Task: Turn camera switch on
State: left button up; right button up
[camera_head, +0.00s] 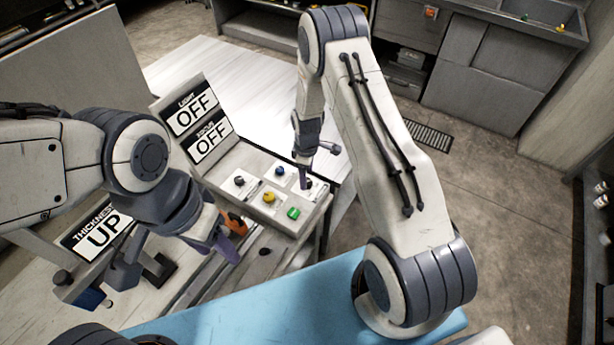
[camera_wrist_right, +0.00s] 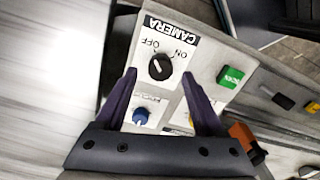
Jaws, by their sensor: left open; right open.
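The camera switch is a black round knob (camera_wrist_right: 160,67) on a white plate labelled CAMERA, OFF and ON in the right wrist view. Its white mark leans towards OFF. In the head view the knob (camera_head: 309,185) sits at the panel's right corner, partly covered by my gripper. My right gripper (camera_wrist_right: 160,75) is open, pointing down, with one fingertip on either side of the knob; I cannot tell whether they touch it. In the head view my right gripper (camera_head: 305,177) is over that corner. My left gripper (camera_head: 226,243) is open and empty, left of the panel.
The panel also has a green button (camera_head: 293,213), yellow knob (camera_head: 269,197), blue knob (camera_head: 280,171) and black knob (camera_head: 239,181). Two OFF signs (camera_head: 191,108) stand behind it. An orange part (camera_head: 235,223) is close to my left gripper.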

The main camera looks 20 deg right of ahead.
jog(key=shift+f+p, duration=0.3)
jog(key=shift+f, duration=1.1)
jog(key=shift+c, duration=0.3)
grip_shut()
